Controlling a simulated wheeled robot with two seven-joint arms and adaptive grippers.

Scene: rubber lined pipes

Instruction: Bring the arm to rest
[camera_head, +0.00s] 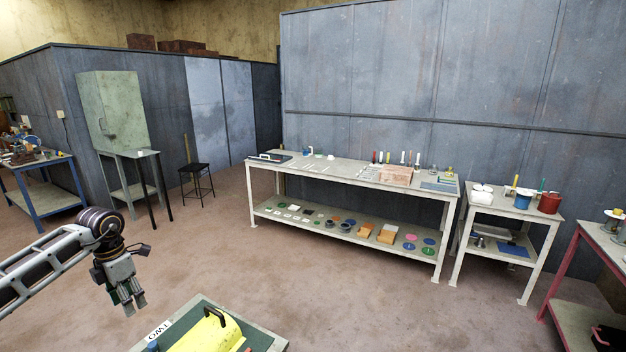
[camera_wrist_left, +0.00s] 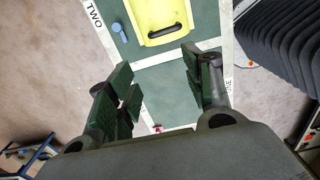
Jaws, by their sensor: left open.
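My left arm comes in from the left in the head view. Its left gripper (camera_head: 134,306) hangs fingers down, left of the near green-topped table (camera_head: 265,342). In the left wrist view my left gripper (camera_wrist_left: 165,88) has its two dark green fingers well apart, with nothing between them. The green tabletop (camera_wrist_left: 160,95) shows below and beyond the fingers. A yellow object (camera_head: 205,338) with a black handle lies on that table; it also shows beyond the fingertips in the left wrist view (camera_wrist_left: 165,20). My right gripper is not in view.
A small blue cylinder (camera_wrist_left: 117,28) is by the white strip marked TWO. A long workbench (camera_head: 325,169) with tools and discs stands at the wall. A smaller bench (camera_head: 490,205) is right of it, a red-framed bench (camera_head: 562,270) at far right. Open floor lies between.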

